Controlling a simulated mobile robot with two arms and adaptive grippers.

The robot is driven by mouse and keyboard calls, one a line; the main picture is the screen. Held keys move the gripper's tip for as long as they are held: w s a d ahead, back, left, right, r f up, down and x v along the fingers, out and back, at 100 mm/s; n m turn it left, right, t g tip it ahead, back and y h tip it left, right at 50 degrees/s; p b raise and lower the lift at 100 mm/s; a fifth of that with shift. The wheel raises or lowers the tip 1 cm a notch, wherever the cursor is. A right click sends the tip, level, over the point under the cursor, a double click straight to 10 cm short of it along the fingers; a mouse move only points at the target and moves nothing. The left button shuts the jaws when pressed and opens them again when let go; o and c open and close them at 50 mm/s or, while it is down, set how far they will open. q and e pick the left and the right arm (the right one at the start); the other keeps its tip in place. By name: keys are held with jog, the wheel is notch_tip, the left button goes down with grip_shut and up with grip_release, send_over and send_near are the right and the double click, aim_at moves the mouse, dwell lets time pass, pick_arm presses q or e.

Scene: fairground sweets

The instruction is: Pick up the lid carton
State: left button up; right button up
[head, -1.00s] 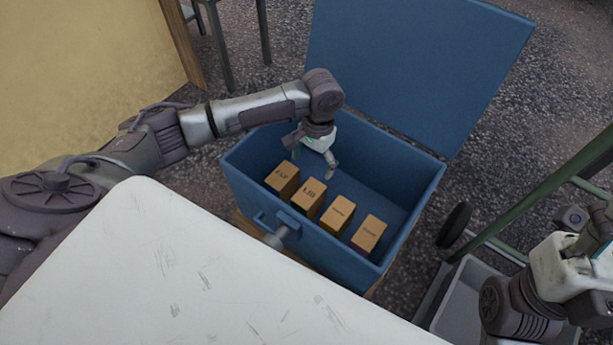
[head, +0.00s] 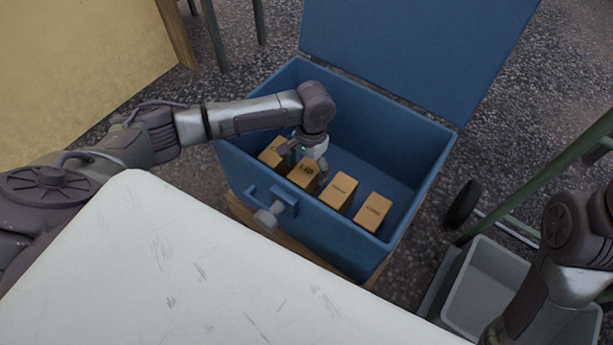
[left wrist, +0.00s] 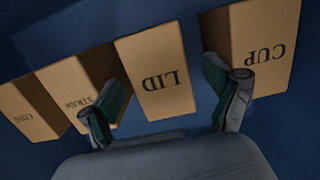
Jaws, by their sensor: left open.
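The lid carton (head: 303,175) is a tan box marked LID, standing in the open blue chest between the cup carton and the straw carton. In the left wrist view the lid carton (left wrist: 158,62) lies between the two fingers of my left gripper (left wrist: 166,85). The fingers are open, one on each side of it, and I cannot tell whether they touch it. In the head view my left gripper (head: 308,154) is just above and behind the lid carton, partly hidden by its own wrist. My right arm is at the right edge; its fingers are out of view.
The cup carton (head: 271,153), straw carton (head: 339,191) and another carton (head: 372,212) stand in the same row. The blue chest (head: 420,195) has walls all round and its lid (head: 420,50) raised. A white table (head: 180,270) is in front. A grey bin (head: 490,275) is at right.

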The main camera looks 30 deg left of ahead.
pick_arm(q)
jog(key=shift+f, duration=0.5)
jog(key=shift+p, duration=0.35)
jog(key=shift+f, duration=0.2)
jog(key=shift+c, duration=0.2)
jog(key=c, duration=1.4)
